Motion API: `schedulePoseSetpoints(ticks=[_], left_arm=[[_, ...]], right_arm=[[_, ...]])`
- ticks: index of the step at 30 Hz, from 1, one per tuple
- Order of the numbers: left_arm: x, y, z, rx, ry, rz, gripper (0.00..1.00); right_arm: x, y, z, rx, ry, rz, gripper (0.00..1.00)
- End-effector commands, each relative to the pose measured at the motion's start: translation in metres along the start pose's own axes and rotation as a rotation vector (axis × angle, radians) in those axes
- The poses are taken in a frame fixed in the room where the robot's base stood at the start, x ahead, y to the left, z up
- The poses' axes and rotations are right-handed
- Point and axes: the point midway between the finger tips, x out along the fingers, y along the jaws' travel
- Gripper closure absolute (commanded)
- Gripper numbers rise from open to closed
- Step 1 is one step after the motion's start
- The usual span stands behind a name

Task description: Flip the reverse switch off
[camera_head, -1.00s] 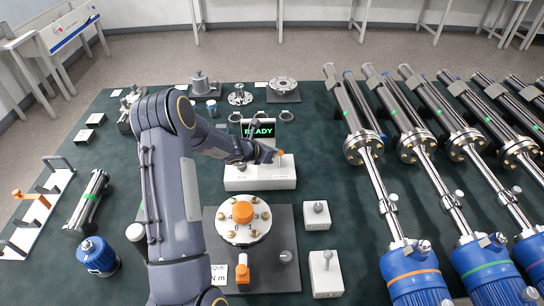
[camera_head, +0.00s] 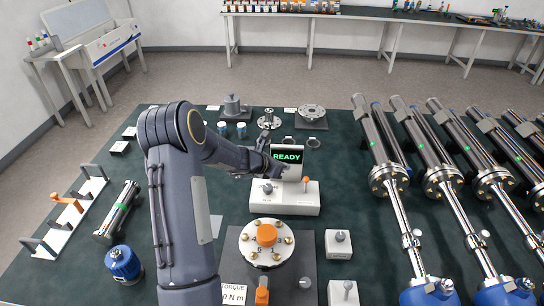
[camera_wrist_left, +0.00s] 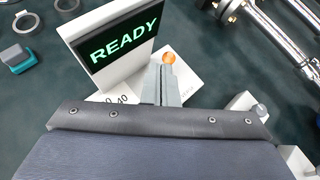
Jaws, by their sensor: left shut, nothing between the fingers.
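A white control box (camera_head: 285,205) stands on the dark green table below a display reading READY (camera_head: 287,157) in green. On its top are a lever with an orange tip (camera_head: 306,181) at the right and a grey-knobbed lever (camera_head: 267,187) at the left. My left gripper (camera_head: 285,174) is shut and empty, above the box between the levers. In the left wrist view, its closed fingertips (camera_wrist_left: 168,68) lie just below the orange tip (camera_wrist_left: 169,58); contact cannot be told. My right gripper is not in view.
A grey plate with a round flange and orange knob (camera_head: 267,235) sits in front of the box. Small white boxes with grey knobs (camera_head: 338,243) stand to its right. Long metal tubes (camera_head: 385,175) fill the right side. A blue-capped part (camera_head: 122,263) stands at the left.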

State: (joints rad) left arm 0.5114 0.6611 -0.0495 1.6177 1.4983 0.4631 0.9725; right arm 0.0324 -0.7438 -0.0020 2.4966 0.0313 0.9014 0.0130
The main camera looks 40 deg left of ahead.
Motion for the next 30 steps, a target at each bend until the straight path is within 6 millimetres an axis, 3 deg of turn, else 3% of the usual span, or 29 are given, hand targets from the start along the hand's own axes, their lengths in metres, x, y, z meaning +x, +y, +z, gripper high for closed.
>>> schedulePoseSetpoints(ticks=[4, 10, 30], left_arm=[[-0.026, 0.011, 0.014, 0.001, -0.001, 0.002, 1.00], [-0.043, 0.018, 0.022, 0.001, 0.001, 0.000, 1.00], [-0.048, 0.017, 0.025, 0.009, 0.000, -0.005, 1.00]], right_arm=[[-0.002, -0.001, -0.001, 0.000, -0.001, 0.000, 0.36], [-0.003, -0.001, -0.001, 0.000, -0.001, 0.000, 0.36], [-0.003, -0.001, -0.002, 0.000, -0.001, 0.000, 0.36]])
